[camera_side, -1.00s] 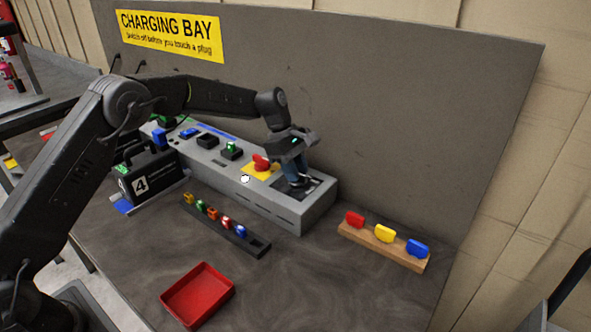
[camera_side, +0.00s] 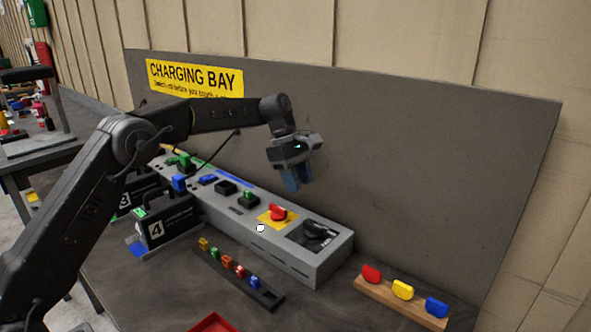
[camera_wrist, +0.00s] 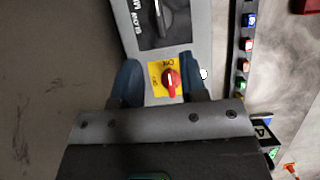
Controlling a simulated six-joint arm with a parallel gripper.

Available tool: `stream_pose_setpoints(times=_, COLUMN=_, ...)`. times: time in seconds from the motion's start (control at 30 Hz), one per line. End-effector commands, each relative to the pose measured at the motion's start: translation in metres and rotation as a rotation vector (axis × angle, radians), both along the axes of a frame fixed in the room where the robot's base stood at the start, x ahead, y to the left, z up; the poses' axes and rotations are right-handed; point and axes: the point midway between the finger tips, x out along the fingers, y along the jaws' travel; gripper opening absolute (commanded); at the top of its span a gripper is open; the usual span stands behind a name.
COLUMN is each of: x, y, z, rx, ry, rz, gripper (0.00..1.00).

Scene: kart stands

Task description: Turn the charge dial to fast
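The charge dial (camera_side: 319,231) is a black knob on a dark plate at the right end of the grey charger panel. In the wrist view the dial (camera_wrist: 163,18) is cut by the top edge, with pale lettering beside it, "SLOW" partly readable. Which mark it points at is too small to tell. My gripper (camera_side: 293,190) is raised above the panel, clear of the dial. In the wrist view my gripper's blue fingers (camera_wrist: 159,70) are apart with nothing held between them. A red switch (camera_wrist: 170,80) on a yellow plate shows beyond the gap.
The red switch (camera_side: 278,212) sits left of the dial. A rack of small coloured pieces (camera_side: 267,296) lies in front. A wooden block (camera_side: 385,294) with red, yellow and blue pieces is at right. A black number 4 battery (camera_side: 172,226) stands left. The upright board (camera_side: 400,150) is behind.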

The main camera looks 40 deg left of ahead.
Motion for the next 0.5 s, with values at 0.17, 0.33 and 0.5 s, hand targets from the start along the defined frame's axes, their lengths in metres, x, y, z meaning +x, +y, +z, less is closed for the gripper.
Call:
stream_pose_setpoints(times=0.17, x=0.000, y=0.008, z=0.020, rx=0.000, ry=0.000, rz=0.001, gripper=0.39)
stream_pose_setpoints(times=0.33, x=0.000, y=0.011, z=0.025, rx=0.000, ry=0.001, rz=0.001, gripper=0.39)
stream_pose_setpoints(times=0.5, x=0.000, y=0.011, z=0.026, rx=0.000, ry=0.001, rz=0.001, gripper=0.39)
